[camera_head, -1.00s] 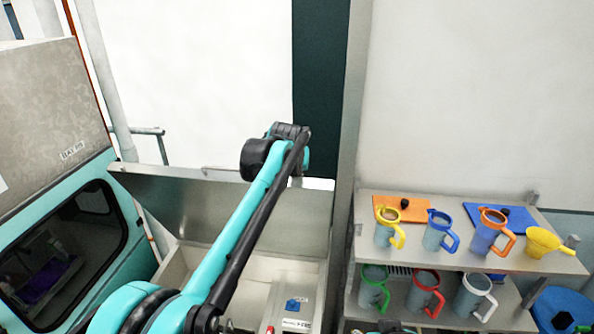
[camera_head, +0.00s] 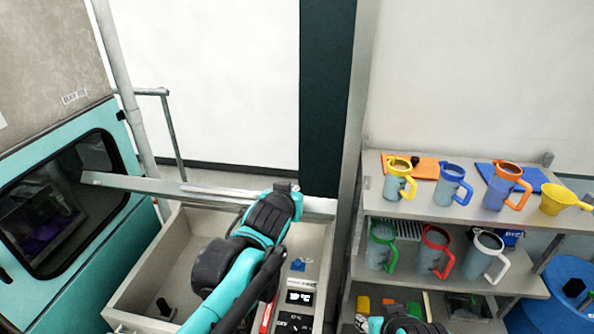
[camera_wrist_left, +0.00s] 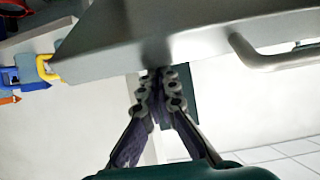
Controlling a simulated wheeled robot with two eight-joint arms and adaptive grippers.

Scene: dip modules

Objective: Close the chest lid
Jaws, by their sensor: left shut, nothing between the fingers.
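The grey chest (camera_head: 143,280) stands open at the lower centre of the head view, and part of its inside shows. Its lid (camera_head: 130,183) is raised and seen nearly edge-on, with a bar handle (camera_head: 225,192) along it. My left gripper (camera_head: 287,187) is at the right part of the lid; its fingers are mostly hidden there. In the left wrist view the gripper (camera_wrist_left: 159,75) is shut and empty, its tips against or very near the lid (camera_wrist_left: 190,40). The handle (camera_wrist_left: 275,58) is to the right, apart from the fingers.
A shelf (camera_head: 440,208) with several coloured-handle mugs stands right of the chest. A teal cabinet (camera_head: 25,285) with a dark window is close on the left. A blue bin (camera_head: 560,270) is at the lower right. Part of my right arm (camera_head: 400,322) shows at the bottom edge.

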